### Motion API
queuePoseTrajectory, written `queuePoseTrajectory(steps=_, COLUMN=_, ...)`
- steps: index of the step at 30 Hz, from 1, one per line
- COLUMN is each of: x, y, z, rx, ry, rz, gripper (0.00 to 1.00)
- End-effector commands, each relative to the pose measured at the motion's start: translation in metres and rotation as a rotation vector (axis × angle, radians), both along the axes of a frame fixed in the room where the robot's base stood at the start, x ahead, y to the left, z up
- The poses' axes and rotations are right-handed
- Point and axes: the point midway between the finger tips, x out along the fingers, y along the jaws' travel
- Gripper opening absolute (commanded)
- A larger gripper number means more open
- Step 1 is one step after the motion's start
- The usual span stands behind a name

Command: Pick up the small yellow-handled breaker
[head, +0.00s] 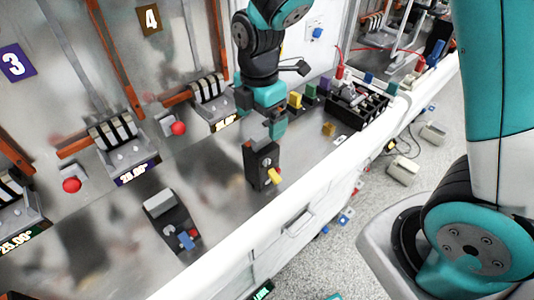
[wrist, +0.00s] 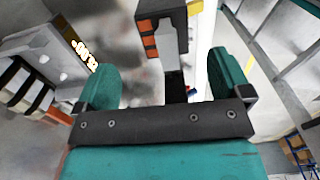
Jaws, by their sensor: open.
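The small breaker with the yellow handle (head: 262,165) stands upright on the grey bench in the head view, a dark block with its yellow lever sticking out at the lower front. In the wrist view a dark block with orange stripes (wrist: 150,38), apparently this breaker, shows between the fingers, with a bit of yellow at its top right. My gripper (head: 264,116) is open and empty, close above and behind the breaker. Its teal fingers (wrist: 163,55) are spread on either side of the block in the wrist view. I cannot tell whether a finger touches it.
A breaker with a blue handle (head: 172,222) lies on the bench to the left. Panel units with red buttons (head: 178,128) line the back. A black tray (head: 362,108) and colored blocks stand to the right. The bench's white front edge (head: 232,240) is near.

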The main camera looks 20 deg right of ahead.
Motion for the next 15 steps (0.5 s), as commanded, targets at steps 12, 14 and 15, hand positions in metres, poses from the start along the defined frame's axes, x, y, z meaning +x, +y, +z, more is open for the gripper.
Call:
queuePoseTrajectory(steps=12, x=-0.003, y=0.002, z=-0.039, rx=-0.002, ry=0.006, rz=-0.004, gripper=0.96)
queuePoseTrajectory(steps=14, x=-0.003, y=0.002, z=-0.049, rx=-0.002, ry=0.005, rz=-0.005, gripper=0.96)
queuePoseTrajectory(steps=15, x=-0.003, y=0.002, z=-0.053, rx=-0.001, ry=0.004, rz=-0.005, gripper=0.96)
